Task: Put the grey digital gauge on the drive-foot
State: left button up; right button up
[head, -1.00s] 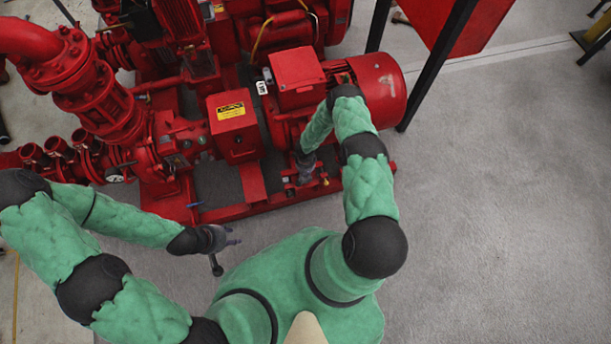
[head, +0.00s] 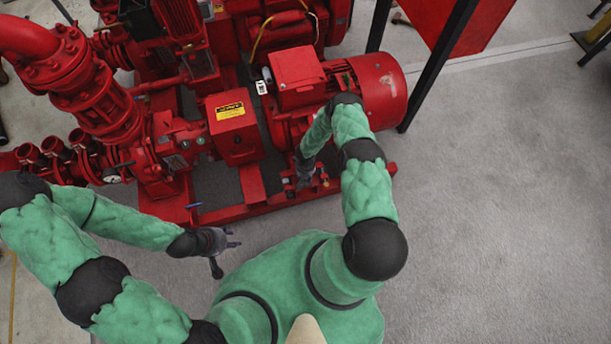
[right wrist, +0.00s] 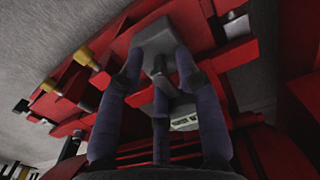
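In the right wrist view, a grey block-like body (right wrist: 154,36), which I take to be the grey digital gauge, sits at the fingertips. A grey stem and a lighter piece with small dark marks show between the fingers. My right gripper (right wrist: 156,65) is closed around it with several fingers; the exact contact is partly hidden. In the head view my right gripper (head: 305,178) is low at the front of the motor, beside the red base, and the gauge is hard to make out. My left gripper (head: 230,248) is open and empty, in front of the base. I cannot tell which part is the drive-foot.
The red motor (head: 375,90) stands just behind my right gripper. A red guard box with a yellow label (head: 230,112) is to its left. Red pipes (head: 100,100) fill the left. Brass-coloured fittings (right wrist: 85,57) show nearby. Grey floor (head: 500,200) at right is clear.

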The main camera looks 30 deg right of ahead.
notch_tip(320, 180, up, 12)
jog(key=p, duration=0.6)
jog(key=s+a+r+y, duration=0.2)
jog(key=s+a+r, duration=0.25)
jog(key=a, duration=0.35)
jog(key=s+a+r+y, duration=0.2)
jog(key=s+a+r, duration=0.2)
jog(key=a+r, duration=0.25)
jog(key=s+a+r, duration=0.3)
jog(key=s+r, duration=0.5)
jog(key=shift+s+a+r, duration=0.2)
jog(key=shift+a+r, duration=0.1)
jog(key=shift+r, duration=0.05)
